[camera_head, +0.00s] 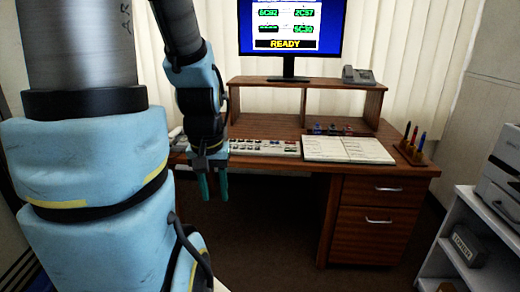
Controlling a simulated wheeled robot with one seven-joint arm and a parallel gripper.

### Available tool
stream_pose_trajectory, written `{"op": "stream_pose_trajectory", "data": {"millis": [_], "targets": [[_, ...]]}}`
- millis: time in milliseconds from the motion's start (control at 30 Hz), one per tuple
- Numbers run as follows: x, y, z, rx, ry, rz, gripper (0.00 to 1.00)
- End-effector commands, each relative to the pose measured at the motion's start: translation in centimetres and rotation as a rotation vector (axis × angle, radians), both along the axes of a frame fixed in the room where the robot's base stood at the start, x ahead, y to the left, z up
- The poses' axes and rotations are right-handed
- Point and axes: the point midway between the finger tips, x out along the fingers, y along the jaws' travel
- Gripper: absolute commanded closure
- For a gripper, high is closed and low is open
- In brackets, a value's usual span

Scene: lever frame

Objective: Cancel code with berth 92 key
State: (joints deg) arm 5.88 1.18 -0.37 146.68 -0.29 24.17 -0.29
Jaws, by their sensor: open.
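A long pale key panel (264,147) lies along the front of the wooden desk, with several small keys, some red and blue. Its left part is hidden behind my arm, and the key labels are too small to read, so I cannot tell which is the berth 92 key. A monitor (291,27) on the desk's shelf shows green codes, the upper left one reading like 6C92, and the word READY in yellow. My gripper (214,188) hangs pointing down with its teal fingers apart and empty, in front of the desk's front edge at the panel's left part.
An open book (347,149) lies right of the panel, with a pen holder (411,153) at the desk's right end. Drawers (372,215) fill the desk's right side. A printer (504,176) stands on white shelving at right.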

Motion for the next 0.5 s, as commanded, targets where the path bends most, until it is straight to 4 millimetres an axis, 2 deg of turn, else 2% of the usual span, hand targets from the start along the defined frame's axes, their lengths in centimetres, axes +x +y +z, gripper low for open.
{"op": "stream_pose_trajectory", "data": {"millis": [67, 333, 500], "targets": [[0.0, 0.0, 0.0, 0.0, 0.0, 0.0, 0.69], [0.0, 0.0, 0.0, 0.0, 0.0, 0.0, 0.99], [0.0, 0.0, 0.0, 0.0, 0.0, 0.0, 1.0]]}}
